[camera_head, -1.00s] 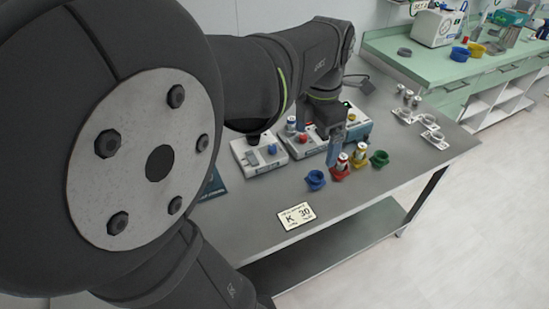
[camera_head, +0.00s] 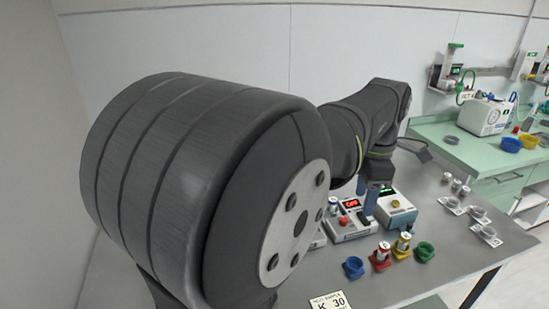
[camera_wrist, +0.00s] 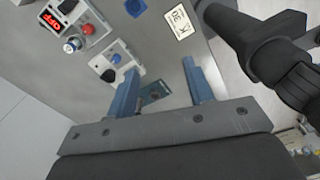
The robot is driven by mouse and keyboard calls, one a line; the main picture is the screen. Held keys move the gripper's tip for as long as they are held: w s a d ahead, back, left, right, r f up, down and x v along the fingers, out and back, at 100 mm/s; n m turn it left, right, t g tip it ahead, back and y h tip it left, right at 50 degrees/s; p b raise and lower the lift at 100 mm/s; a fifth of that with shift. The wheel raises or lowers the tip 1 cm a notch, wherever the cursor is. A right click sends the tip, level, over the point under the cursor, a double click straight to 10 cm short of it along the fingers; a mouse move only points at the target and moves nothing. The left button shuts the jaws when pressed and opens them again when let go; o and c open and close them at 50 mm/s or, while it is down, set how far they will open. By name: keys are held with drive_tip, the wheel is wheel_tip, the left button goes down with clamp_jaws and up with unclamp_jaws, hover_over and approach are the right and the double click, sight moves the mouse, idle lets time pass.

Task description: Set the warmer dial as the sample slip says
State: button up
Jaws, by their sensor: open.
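The sample slip (camera_head: 331,301) lies on the table and reads "K 30"; it is cut off at the lower edge of the head view and shows upside down in the wrist view (camera_wrist: 179,20). A white unit (camera_head: 350,228) has a red "OFF" display, a red knob (camera_head: 343,221) and a small vial (camera_head: 334,206). A third unit with a blue knob (camera_wrist: 116,58) is mostly hidden in the head view. I cannot tell which is the warmer. My gripper (camera_wrist: 160,66) is open and empty above the table.
Blue (camera_head: 353,267), red (camera_head: 380,262), yellow (camera_head: 401,252) and green (camera_head: 424,252) holders stand in front of the units; the red and yellow ones hold vials.

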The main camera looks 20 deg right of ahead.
drive_tip(key=w+d+f+m, duration=0.3)
drive_tip(key=w+d+m, duration=0.3)
drive_tip(key=w+m, duration=0.25)
drive_tip(key=m, duration=0.8)
approach(344, 218)
wheel_tip(344, 218, down, 9)
drive_tip(key=shift+r, duration=0.1)
drive_tip(key=c, duration=1)
